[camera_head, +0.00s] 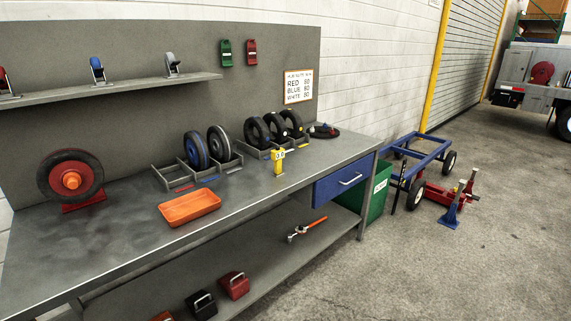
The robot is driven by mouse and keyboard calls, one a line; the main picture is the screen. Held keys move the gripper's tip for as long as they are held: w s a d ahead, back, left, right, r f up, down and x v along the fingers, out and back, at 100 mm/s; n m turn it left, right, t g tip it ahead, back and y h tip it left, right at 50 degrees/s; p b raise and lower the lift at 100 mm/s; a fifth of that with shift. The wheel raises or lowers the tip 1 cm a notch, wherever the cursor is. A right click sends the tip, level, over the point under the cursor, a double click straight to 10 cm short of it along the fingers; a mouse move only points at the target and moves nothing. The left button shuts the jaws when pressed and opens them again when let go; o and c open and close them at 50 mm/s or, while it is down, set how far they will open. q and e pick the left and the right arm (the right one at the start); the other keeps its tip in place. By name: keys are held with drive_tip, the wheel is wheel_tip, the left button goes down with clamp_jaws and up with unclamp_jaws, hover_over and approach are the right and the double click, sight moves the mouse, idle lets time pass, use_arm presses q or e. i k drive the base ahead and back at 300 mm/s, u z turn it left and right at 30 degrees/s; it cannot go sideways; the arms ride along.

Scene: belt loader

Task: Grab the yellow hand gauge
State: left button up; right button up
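The yellow hand gauge (278,161) stands upright on the grey workbench (250,188), near its front edge and right of the middle. A small pale display shows near its top. It stands in front of the rack that holds several dark wheels, and nothing covers it. Neither of my grippers shows in the head view.
An orange tray (190,208) lies left of the gauge. Wheels stand in racks (172,176) behind, and a red-hubbed wheel (71,179) is at the left. A blue drawer (339,184) and green bin (376,192) are at the right. Open floor (450,270) lies in front.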

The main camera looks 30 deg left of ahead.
sight(277, 156)
drive_tip(key=z, duration=0.7)
drive_tip(key=i, duration=2.7)
drive_tip(key=u, duration=0.35)
